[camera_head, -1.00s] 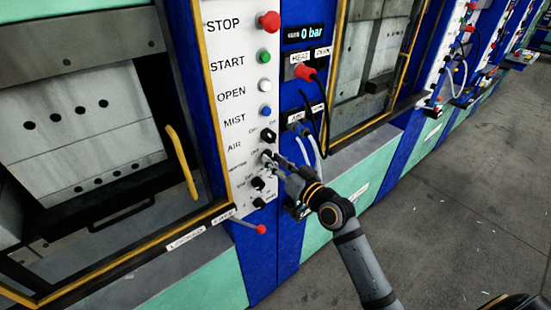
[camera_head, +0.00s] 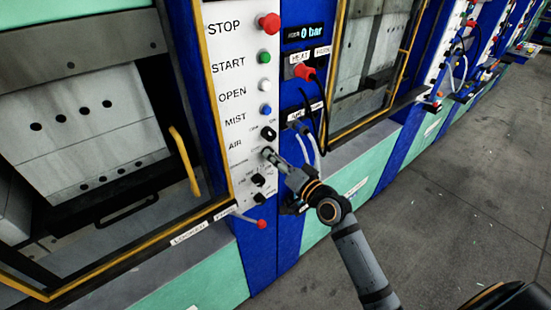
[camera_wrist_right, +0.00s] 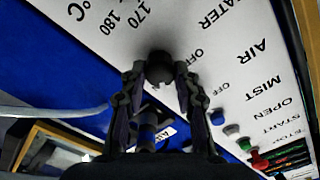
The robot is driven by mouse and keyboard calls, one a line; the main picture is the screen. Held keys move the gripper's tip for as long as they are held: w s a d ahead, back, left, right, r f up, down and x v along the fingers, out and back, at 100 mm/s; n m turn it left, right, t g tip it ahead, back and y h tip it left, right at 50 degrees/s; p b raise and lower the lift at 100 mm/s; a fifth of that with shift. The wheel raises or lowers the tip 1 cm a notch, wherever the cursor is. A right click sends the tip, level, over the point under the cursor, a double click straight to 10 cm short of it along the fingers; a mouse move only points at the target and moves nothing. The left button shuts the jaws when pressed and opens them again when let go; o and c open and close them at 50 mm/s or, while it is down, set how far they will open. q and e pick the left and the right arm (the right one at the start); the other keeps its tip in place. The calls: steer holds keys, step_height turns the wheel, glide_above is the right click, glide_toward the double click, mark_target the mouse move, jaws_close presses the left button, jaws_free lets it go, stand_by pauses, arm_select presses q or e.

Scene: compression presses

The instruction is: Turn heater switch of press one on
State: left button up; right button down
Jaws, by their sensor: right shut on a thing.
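The heater switch (camera_wrist_right: 160,67) is a dark round knob on press one's white control panel (camera_head: 222,70). It sits below the black AIR knob (camera_head: 268,133). My right gripper (camera_head: 270,154) reaches it from the lower right. In the right wrist view the two fingers of this gripper (camera_wrist_right: 160,80) stand on either side of the knob and are shut on it. An OFF mark and the letters "ATER" show near the knob. Which way the knob points cannot be told. In the head view the fingers largely hide the knob. My left gripper is not in view.
Above are the blue MIST (camera_head: 265,111), white OPEN (camera_head: 265,86), green START (camera_head: 265,57) and red STOP (camera_head: 269,23) buttons. Below are two black knobs (camera_head: 258,180) and a red-tipped lever (camera_head: 261,224). Cables (camera_head: 318,125) hang to the right. The floor at right is clear.

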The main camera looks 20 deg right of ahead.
steer(key=c, duration=1)
jaws_free()
steer(key=v, duration=0.7)
steer(key=shift+s, duration=0.2)
